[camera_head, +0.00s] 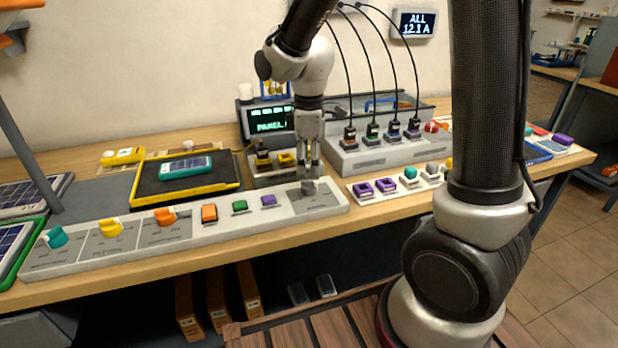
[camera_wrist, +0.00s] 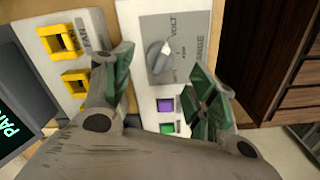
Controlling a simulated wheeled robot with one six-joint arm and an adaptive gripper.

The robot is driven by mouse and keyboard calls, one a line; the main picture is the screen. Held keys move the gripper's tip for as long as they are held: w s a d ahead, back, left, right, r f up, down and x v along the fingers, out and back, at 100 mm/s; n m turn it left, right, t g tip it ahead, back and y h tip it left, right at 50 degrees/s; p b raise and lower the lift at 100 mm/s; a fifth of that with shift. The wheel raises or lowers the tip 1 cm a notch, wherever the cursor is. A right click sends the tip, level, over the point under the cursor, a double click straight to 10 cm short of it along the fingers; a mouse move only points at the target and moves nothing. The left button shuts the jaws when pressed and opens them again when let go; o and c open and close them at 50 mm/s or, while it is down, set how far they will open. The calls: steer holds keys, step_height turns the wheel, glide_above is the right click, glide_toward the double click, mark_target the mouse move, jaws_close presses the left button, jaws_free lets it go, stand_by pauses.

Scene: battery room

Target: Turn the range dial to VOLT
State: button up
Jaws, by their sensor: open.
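The range dial (camera_wrist: 159,58) is a grey round knob on a darker grey plate marked RANGE, with VOLT printed beside it. In the head view the dial (camera_head: 308,187) sits at the right end of the long pale control panel (camera_head: 70,263). My gripper (camera_wrist: 163,75) is open, with one green-padded finger to each side of the dial in the wrist view. In the head view my gripper (camera_head: 312,172) points down just above the dial. I see no finger clearly touching it. The knob's exact setting is hard to read.
Purple (camera_wrist: 165,104) and green (camera_wrist: 167,127) buttons lie close to the dial. Yellow square parts (camera_wrist: 58,38) stand on a block beside the panel. A charger box with cables (camera_head: 375,150) is behind to the right. Teal, yellow and orange knobs line the panel's left part.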

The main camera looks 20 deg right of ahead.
mark_target(309, 181)
step_height(309, 181, up, 6)
steer(key=shift+r, duration=0.1)
stand_by(0.5)
steer(key=s+d+r+m+t, duration=0.2)
steer(key=s+d+r+m, duration=0.2)
steer(key=s, duration=0.5)
steer(key=s+d+r+m+t, duration=0.2)
steer(key=s+d+r+m, duration=0.1)
steer(key=s+d+m, duration=0.6)
steer(key=shift+s+d+r+m, duration=0.3)
steer(key=shift+s+d+r, duration=0.15)
steer(key=shift+d, duration=0.5)
